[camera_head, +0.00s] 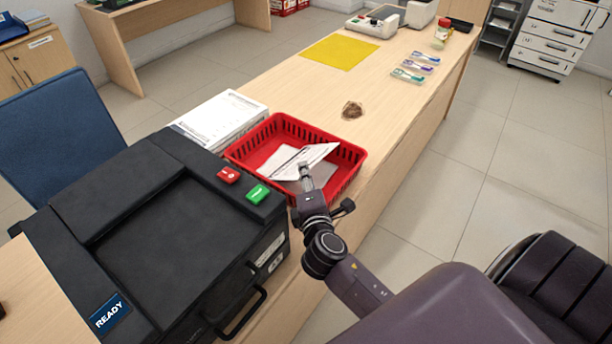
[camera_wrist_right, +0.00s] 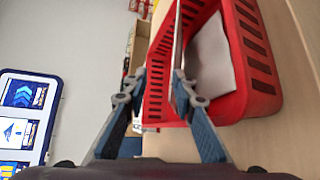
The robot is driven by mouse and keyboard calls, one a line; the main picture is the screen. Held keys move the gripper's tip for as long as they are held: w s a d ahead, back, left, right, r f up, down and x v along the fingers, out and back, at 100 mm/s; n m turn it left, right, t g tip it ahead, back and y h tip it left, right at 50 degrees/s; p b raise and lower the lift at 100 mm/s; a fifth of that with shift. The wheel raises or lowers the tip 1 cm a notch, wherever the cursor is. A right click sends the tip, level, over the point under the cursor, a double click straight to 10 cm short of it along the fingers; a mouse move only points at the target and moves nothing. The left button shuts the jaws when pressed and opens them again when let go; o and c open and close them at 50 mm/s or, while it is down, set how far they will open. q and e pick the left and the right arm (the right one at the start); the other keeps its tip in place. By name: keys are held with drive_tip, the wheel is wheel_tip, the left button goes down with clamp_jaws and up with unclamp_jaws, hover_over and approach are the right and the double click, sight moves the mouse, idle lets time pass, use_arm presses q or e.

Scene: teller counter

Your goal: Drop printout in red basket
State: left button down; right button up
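The white printout (camera_head: 308,155) is tilted over the red basket (camera_head: 350,160), with part of it above the rim level. In the right wrist view a thin sheet edge (camera_wrist_right: 177,35) runs beside one finger, and the basket (camera_wrist_right: 238,60) lies beyond. My right gripper (camera_head: 305,170) is at the basket's near side, by the printout's lower edge. In the wrist view its fingertips (camera_wrist_right: 159,74) stand apart, with the sheet edge near the right finger; whether they touch is unclear. Another pale sheet (camera_wrist_right: 212,58) lies in the basket. My left gripper is not in view.
A black printer (camera_head: 170,225) with red and green buttons stands left of the basket. A paper stack (camera_head: 222,118) is behind it. A brown lump (camera_head: 352,110), a yellow mat (camera_head: 340,52) and several pens (camera_head: 415,68) lie farther along the counter.

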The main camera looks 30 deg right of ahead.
drive_tip(key=v, duration=1.2)
idle(0.4)
drive_tip(key=s+d+f+m+g+y, duration=0.2)
drive_tip(key=s+f+m+g, duration=0.45)
drive_tip(key=f+m, duration=0.2)
drive_tip(key=s+a+f+m+g+y, duration=0.45)
drive_tip(key=s+a, duration=0.35)
drive_tip(key=s, duration=0.3)
wheel_tip(320, 180, down, 27)
drive_tip(key=s+g, duration=0.1)
drive_tip(key=s, duration=0.2)
drive_tip(key=s+d+f+g, duration=0.1)
drive_tip(key=s+d+f, duration=0.2)
drive_tip(key=s+f, duration=1.1)
drive_tip(key=shift+s+f, duration=0.3)
drive_tip(key=shift+s, duration=0.55)
